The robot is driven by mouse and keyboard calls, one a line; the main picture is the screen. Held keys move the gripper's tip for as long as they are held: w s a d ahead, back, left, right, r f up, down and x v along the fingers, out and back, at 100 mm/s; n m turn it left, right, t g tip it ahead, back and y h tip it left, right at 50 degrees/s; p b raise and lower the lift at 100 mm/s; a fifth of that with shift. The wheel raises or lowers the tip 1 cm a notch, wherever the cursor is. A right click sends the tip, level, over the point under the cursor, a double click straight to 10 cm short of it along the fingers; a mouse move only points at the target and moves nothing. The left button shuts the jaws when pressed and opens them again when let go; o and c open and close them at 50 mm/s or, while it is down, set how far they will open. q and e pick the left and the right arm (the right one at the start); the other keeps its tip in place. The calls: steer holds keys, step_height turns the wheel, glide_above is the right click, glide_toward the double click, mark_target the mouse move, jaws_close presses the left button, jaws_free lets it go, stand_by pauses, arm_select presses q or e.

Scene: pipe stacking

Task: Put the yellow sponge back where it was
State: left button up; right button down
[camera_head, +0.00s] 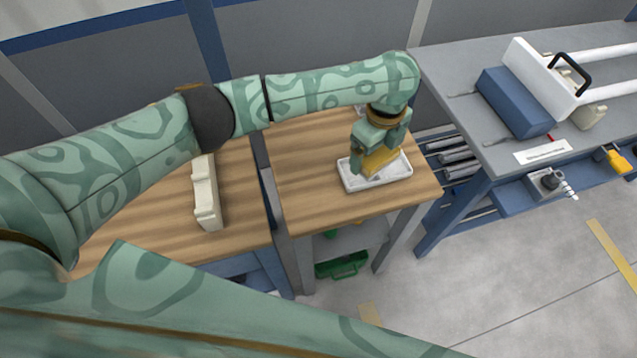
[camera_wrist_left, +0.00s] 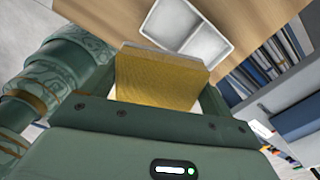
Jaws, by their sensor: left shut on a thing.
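The yellow sponge (camera_head: 380,160) is between the fingers of my left gripper (camera_head: 372,163), which is shut on it. In the left wrist view the sponge (camera_wrist_left: 160,82) fills the space between the fingers, with a paler strip along its far edge. In the head view the sponge overlaps a white tray (camera_head: 378,184) on the wooden table. The tray (camera_wrist_left: 188,27) also shows beyond the sponge in the left wrist view, with a divider between its compartments. I cannot tell whether the sponge touches the tray. My right gripper is not in view.
A cream bracket-like piece (camera_head: 206,192) lies on the wooden tabletop at left. A grey workbench (camera_head: 470,95) at right holds a blue block (camera_head: 514,102), a white plate with a black handle and white pipes. A green crate (camera_head: 342,265) sits below the wooden table.

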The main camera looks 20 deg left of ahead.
arm_select(q)
steer(key=s+a+f, duration=0.2)
steer(key=a+f, duration=0.1)
steer(key=a, duration=0.2)
steer(key=b, duration=0.3)
glide_above(318, 189)
steer(key=f, duration=0.5)
steer(key=shift+w+d+f, duration=0.1)
steer(key=shift+w+d, duration=0.1)
steer(key=shift+d, duration=0.15)
steer(key=f, duration=0.1)
steer(key=f+b, duration=0.1)
steer(key=f, duration=0.1)
steer(key=shift+s+a+f+b, duration=0.2)
steer(key=shift+a+f+b, duration=0.1)
steer(key=shift+a+b, duration=0.1)
steer(key=shift+f, duration=0.25)
steer(key=shift+r, duration=0.15)
steer(key=o, duration=0.6)
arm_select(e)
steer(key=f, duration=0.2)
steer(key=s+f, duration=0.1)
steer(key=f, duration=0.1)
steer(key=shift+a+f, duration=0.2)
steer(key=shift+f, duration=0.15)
